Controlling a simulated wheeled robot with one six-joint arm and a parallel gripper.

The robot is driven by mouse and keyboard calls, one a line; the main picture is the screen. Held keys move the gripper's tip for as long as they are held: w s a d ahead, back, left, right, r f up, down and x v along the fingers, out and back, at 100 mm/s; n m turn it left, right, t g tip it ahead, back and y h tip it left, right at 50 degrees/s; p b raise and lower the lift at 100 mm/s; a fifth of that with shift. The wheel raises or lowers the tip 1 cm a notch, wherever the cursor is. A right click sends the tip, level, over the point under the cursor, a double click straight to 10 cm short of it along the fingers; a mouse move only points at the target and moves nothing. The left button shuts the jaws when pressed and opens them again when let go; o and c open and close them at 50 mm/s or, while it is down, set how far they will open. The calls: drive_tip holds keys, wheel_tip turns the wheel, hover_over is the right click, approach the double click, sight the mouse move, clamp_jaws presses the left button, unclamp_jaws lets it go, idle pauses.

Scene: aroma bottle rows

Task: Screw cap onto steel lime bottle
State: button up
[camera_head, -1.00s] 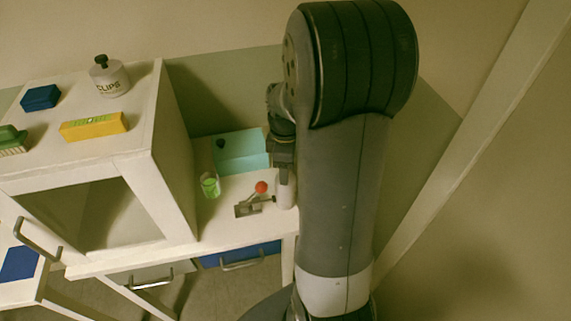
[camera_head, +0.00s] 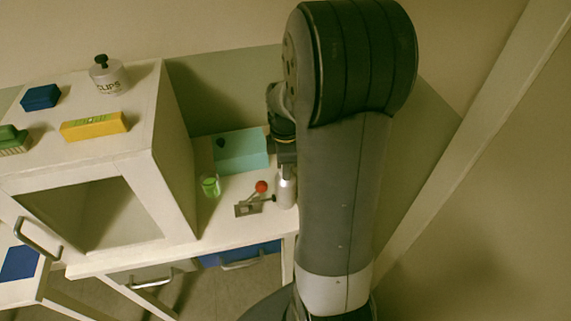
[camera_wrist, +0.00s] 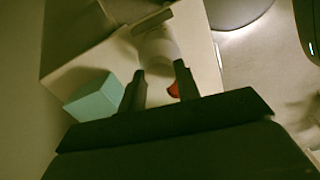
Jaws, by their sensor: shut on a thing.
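A pale steel bottle (camera_head: 287,191) stands upright at the right front of the white bench, partly hidden by my arm. My gripper (camera_head: 286,167) is directly above its top. In the wrist view, my gripper (camera_wrist: 160,80) has its two dark fingers a little apart, with a pale cylinder (camera_wrist: 160,46), apparently the bottle, beyond and between them. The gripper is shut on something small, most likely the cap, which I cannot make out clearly. I cannot tell whether the cap touches the bottle's neck.
A clamp with a red ball knob (camera_head: 261,187) sits just left of the bottle. A clear cup of green liquid (camera_head: 210,186) and a teal box (camera_head: 242,150) stand further left and behind. A white cabinet (camera_head: 174,150) bounds the bench at left.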

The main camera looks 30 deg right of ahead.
drive_tip(key=shift+c, duration=0.4)
drive_tip(key=m, duration=0.3)
drive_tip(key=shift+m, duration=0.4)
drive_tip(key=m, duration=0.9)
drive_tip(key=shift+m, duration=0.4)
drive_tip(key=m, duration=0.4)
drive_tip(key=shift+m, duration=0.4)
drive_tip(key=o, duration=0.9)
